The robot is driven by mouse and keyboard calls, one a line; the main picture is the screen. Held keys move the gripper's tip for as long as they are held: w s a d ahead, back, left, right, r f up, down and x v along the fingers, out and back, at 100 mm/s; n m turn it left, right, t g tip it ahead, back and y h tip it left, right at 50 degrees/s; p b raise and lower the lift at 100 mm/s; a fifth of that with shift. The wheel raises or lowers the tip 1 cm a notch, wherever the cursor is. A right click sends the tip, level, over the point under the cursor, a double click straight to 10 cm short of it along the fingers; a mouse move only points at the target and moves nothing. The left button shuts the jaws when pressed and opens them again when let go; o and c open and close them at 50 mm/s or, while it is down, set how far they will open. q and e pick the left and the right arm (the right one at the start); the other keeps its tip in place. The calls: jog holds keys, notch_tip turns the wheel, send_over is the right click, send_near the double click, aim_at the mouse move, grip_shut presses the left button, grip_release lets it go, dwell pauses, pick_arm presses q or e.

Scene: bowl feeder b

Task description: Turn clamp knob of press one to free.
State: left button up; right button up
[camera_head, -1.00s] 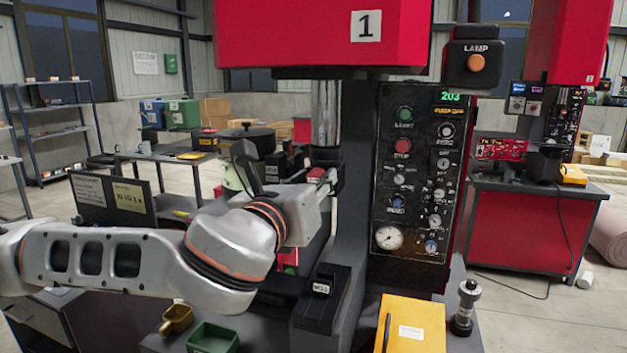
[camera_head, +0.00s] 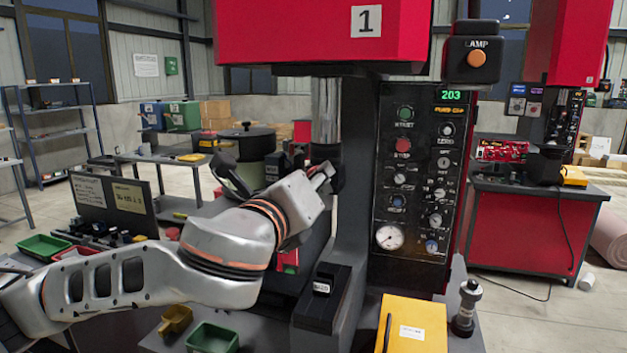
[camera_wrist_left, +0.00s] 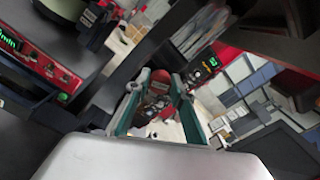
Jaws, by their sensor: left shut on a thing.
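Press one (camera_head: 300,30) has a red head marked 1 and a bright steel ram (camera_head: 326,112) above a dark clamp block (camera_head: 328,152). My left gripper (camera_head: 324,175) reaches in from the left at the clamp block, just below the ram. In the left wrist view its two green-edged fingers (camera_wrist_left: 161,88) close around a small red part, the clamp knob (camera_wrist_left: 161,80). The fingers and wrist hide most of the knob, so its turn angle cannot be read. My right gripper is not in view.
A control panel (camera_head: 413,175) stands right of the press column. A yellow box (camera_head: 412,325), a green tray (camera_head: 212,338) and a small yellow scoop (camera_head: 175,320) lie in front. A dark sign board (camera_head: 112,200) stands behind my left arm. A second press bench (camera_head: 525,230) stands at right.

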pick_arm(q)
jog(key=n+p, duration=0.1)
jog(key=n, duration=1.2)
jog(key=shift+y, duration=0.3)
jog(key=shift+n, duration=0.3)
jog(key=o, duration=1.1)
jog(key=shift+o, duration=0.2)
jog(key=v, duration=0.7)
jog(key=shift+s, duration=0.25)
